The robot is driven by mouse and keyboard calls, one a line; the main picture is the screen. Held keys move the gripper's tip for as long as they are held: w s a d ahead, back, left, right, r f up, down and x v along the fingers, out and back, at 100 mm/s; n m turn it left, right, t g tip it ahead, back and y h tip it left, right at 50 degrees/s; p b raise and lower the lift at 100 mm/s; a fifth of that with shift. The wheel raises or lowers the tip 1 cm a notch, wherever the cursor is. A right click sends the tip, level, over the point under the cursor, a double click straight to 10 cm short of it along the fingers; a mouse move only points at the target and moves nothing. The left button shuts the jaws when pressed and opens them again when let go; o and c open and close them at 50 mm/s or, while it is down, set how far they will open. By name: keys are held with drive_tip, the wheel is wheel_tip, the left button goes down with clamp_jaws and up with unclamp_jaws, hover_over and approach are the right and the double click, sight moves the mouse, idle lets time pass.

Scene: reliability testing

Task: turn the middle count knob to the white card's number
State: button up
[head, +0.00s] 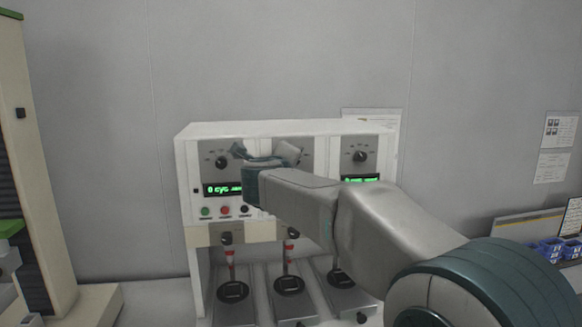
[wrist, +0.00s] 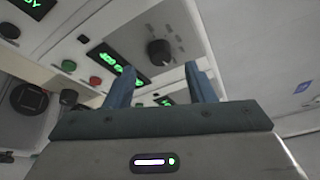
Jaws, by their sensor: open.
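A white test machine (head: 290,131) has three panels side by side, each with a display. The middle count knob (wrist: 159,51) is black, with marks around it. In the wrist view it shows just beyond and between the fingertips, apparently untouched. In the head view my gripper hides it. A green-lit display (wrist: 118,68) lies beside it; its digits are not clear. My gripper (head: 264,155) is open and empty in front of the middle panel, and its two blue fingers show in the wrist view (wrist: 160,70). I cannot make out the white card or its number.
The left knob (head: 222,162) sits above a display (head: 222,189) reading 0 CYC. The right knob (head: 360,156) is clear of my arm. Green, red and black buttons (head: 225,210) lie below the left display. A tall cabinet (head: 30,150) stands at the left.

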drive_tip(key=s+b, duration=0.1)
drive_tip(key=s, duration=0.7)
drive_tip(key=shift+s+a+r+b, duration=0.35)
drive_tip(key=shift+s+a+r, duration=0.05)
drive_tip(key=shift+a+r, duration=0.05)
drive_tip(key=s+d+f+n+g+y, duration=0.1)
drive_tip(key=s+d+f+n+g, duration=0.5)
drive_tip(key=s+d+f+n, duration=0.5)
drive_tip(key=s+d+f+n+g, duration=0.7)
drive_tip(key=s+d+f+n, duration=0.5)
drive_tip(key=s+f, duration=0.5)
wheel_tip(320, 180, down, 2)
drive_tip(key=shift+s+f+n+y, duration=0.15)
drive_tip(key=shift+n+y, duration=0.25)
drive_tip(key=shift+n, duration=0.1)
